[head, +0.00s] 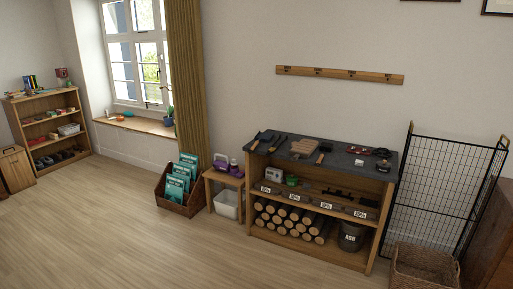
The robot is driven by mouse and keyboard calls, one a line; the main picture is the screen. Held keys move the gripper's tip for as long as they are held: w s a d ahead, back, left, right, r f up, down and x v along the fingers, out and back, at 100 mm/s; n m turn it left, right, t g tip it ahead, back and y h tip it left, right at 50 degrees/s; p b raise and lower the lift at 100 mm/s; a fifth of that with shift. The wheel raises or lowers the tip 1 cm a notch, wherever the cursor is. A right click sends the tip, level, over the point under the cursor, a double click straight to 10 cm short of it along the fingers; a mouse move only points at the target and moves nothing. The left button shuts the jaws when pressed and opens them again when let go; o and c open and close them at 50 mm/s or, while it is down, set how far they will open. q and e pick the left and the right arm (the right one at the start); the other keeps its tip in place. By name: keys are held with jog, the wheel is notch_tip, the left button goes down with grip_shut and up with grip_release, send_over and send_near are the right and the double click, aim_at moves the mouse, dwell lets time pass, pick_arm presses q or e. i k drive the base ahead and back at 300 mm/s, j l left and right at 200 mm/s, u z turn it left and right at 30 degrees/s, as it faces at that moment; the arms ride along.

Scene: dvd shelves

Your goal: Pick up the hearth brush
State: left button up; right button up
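Several hearth tools lie on the dark top of a wooden shelf unit (247,215) right of centre. A dark flat-headed tool (263,136) lies at the top's left end. Beside it is a slim dark tool (278,143) with a lighter part. Another tool with a wooden handle (320,158) and a dark end lies right of a wooden board (303,147). One of these may be the hearth brush, but they are too small to tell which. Neither of my grippers is in view.
Logs (292,222) and a dark ash bucket (352,237) fill the unit's bottom. A black wire guard (440,185) and wicker basket (425,268) stand at its right. A small stool (210,190) and book crate (180,189) stand left. The floor (130,240) in front is clear.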

aim_at(325, 146)
jog(key=i+l, duration=0.25)
jog(key=i, duration=0.2)
jog(key=i+l, duration=0.25)
jog(key=i, duration=0.2)
jog(key=i+l+u, duration=0.1)
jog(key=i+l, duration=0.15)
jog(key=i, duration=0.2)
jog(key=i+l+u, duration=0.35)
jog(key=l, duration=0.5)
jog(key=l+u, duration=0.35)
jog(key=l, duration=0.5)
jog(key=i+l+u, duration=0.1)
jog(key=l+u, duration=0.25)
jog(key=l, duration=0.55)
